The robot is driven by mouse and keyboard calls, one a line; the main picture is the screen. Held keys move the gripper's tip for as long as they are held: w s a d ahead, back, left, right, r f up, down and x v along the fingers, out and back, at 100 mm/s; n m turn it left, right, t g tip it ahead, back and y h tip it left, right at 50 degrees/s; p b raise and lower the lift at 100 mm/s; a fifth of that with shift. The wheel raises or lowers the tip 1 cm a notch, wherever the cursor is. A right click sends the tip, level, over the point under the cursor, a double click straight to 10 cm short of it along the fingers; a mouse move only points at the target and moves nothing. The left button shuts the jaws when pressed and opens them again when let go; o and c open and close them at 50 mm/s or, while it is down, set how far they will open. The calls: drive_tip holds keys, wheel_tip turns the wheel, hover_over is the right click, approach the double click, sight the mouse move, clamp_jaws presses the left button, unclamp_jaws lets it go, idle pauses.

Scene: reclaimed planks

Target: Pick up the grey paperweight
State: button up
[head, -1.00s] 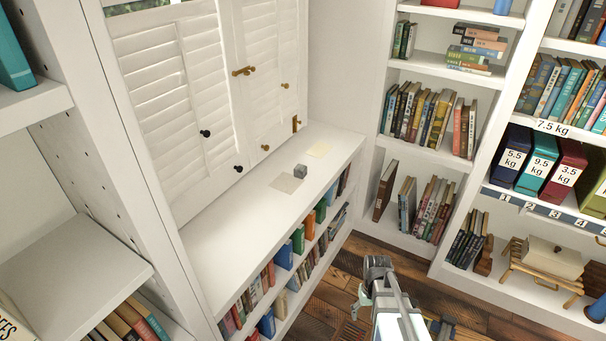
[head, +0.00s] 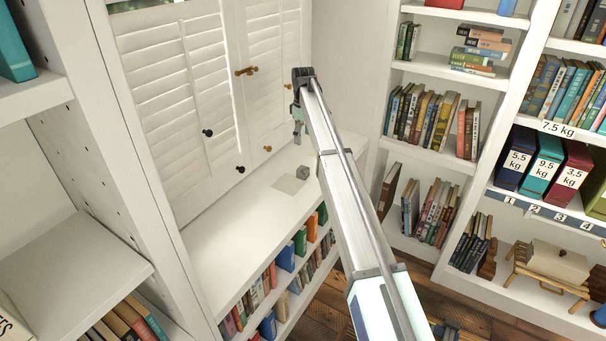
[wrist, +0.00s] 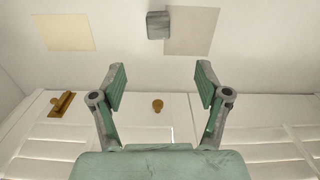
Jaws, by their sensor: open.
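The grey paperweight (head: 303,172) is a small grey block on the white ledge (head: 215,240) below the shutters. It sits at the edge of a pale beige sheet (head: 287,185). In the wrist view the paperweight (wrist: 158,25) is at the top, overlapping the left edge of the beige sheet (wrist: 192,30). My gripper (head: 298,138) hangs above the ledge, over and slightly left of the paperweight in the head view. In the wrist view my gripper (wrist: 160,85) has its two green fingers wide apart with nothing between them. The paperweight is apart from the fingertips.
A pale yellow sheet (wrist: 63,32) lies on the ledge in the wrist view. White shutters (head: 165,90) with knobs and a brass latch (head: 246,71) stand behind the ledge. Books (head: 285,257) fill the shelf beneath it. A bookcase (head: 437,70) stands to the right.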

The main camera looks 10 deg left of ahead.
sight(303, 168)
drive_tip(key=f+p, duration=0.1)
drive_tip(key=f, duration=0.7)
drive_tip(key=f+p, duration=0.1)
drive_tip(key=f, duration=0.8)
drive_tip(key=shift+w+a, duration=0.1)
drive_tip(key=shift+w, duration=0.1)
drive_tip(key=c, duration=1.4)
